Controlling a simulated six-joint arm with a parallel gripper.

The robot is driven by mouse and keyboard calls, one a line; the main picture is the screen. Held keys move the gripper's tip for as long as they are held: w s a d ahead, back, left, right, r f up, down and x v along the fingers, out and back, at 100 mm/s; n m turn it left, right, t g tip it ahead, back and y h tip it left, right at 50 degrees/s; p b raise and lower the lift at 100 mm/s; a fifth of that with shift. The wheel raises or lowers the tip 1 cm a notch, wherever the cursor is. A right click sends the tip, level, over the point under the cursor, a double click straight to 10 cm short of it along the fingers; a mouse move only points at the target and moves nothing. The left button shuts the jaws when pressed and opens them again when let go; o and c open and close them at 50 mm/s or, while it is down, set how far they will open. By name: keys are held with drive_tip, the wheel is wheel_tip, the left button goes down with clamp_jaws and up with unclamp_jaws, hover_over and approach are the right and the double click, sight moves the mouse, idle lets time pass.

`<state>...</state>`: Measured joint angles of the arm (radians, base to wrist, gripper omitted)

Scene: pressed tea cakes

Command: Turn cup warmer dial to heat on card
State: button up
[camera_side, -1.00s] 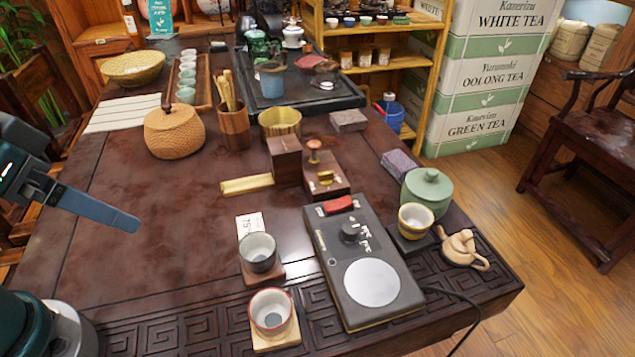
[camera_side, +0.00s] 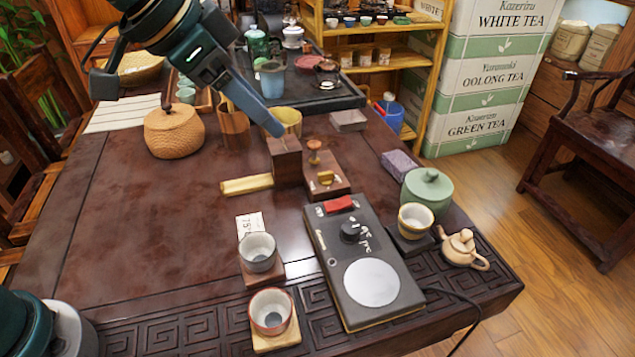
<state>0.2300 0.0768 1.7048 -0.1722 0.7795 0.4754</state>
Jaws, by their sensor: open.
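The cup warmer (camera_side: 329,256) is a dark flat box with a pale round heating plate (camera_side: 371,283), a black dial (camera_side: 350,232) and a red switch (camera_side: 339,204) at its far end. White marks stand beside the dial; they are too small to read. A small white card (camera_side: 250,225) with printed characters, partly hidden by a cup, lies left of the warmer. My gripper (camera_side: 277,131) is above the far middle of the table, up and left of the dial, near a dark wooden block. It is open and touches nothing that I can make out.
A grey cup (camera_side: 258,251) and a red-rimmed cup (camera_side: 271,311) stand on coasters left of the warmer. A wooden press (camera_side: 325,182) stands behind it. A green lidded jar (camera_side: 427,187), a yellow cup (camera_side: 415,220) and a clay teapot (camera_side: 461,248) stand right.

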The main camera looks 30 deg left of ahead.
drive_tip(key=w+d+f+m+g, duration=0.2)
drive_tip(key=w+d+f, duration=0.1)
drive_tip(key=d+f, duration=0.4)
drive_tip(key=g, duration=0.1)
hover_over(351, 227)
drive_tip(key=s+a, duration=0.2)
drive_tip(key=shift+m+h, duration=0.3)
drive_tip(key=f, duration=0.6)
drive_tip(key=shift+w+f, duration=0.1)
drive_tip(key=shift+w, duration=0.15)
drive_tip(key=shift+d+f, duration=0.25)
drive_tip(key=shift+f, duration=0.1)
drive_tip(key=shift+x, duration=2.05)
clamp_jaws()
